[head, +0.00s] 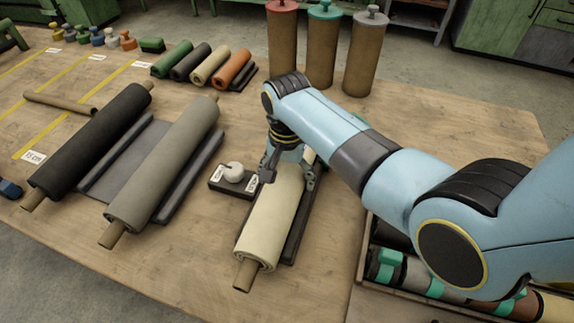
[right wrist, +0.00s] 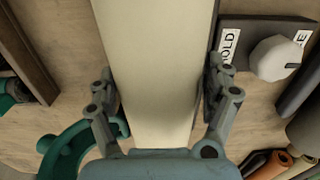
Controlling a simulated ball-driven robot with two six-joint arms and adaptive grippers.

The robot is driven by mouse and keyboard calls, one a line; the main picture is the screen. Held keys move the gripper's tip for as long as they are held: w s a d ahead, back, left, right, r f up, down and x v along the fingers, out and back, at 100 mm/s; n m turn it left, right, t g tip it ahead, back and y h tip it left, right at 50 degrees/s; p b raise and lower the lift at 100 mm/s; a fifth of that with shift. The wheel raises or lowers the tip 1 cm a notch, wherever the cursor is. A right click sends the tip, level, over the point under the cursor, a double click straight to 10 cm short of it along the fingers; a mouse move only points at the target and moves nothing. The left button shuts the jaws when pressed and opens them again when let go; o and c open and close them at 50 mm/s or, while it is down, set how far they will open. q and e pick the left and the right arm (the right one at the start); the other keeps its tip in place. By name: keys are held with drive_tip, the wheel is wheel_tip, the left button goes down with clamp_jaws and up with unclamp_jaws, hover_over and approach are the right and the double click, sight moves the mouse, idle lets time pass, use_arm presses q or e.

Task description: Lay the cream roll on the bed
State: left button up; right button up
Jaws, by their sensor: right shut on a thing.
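The cream roll (head: 268,220), on a brown core that sticks out at its near end, lies lengthwise in front of me. My right gripper (head: 291,176) is shut on it near its far part; in the right wrist view the fingers (right wrist: 160,95) sit on both sides of the cream roll (right wrist: 158,50). A long dark bed (head: 300,228) shows along the right side of the roll and is partly hidden by it. I cannot tell whether the roll touches the bed. My left gripper is not in view.
A dark plate with a white knob (head: 234,172) stands left of the roll. Black (head: 90,140) and grey rolls (head: 168,165) lie further left beside a grey sheet. A crate of banded rolls (head: 420,275) is at the lower right. Three upright brown rolls (head: 322,55) stand behind.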

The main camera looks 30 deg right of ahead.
drive_tip(key=shift+w+f, duration=0.2)
drive_tip(key=shift+f, duration=0.1)
drive_tip(key=shift+f, duration=0.1)
drive_tip(key=o, duration=1.5)
drive_tip(key=shift+s+f, duration=0.1)
drive_tip(key=shift+s, duration=0.1)
drive_tip(key=shift+o, duration=0.2)
wheel_tip(320, 180, up, 12)
drive_tip(key=shift+r+p, duration=0.15)
drive_tip(key=shift+p, duration=0.2)
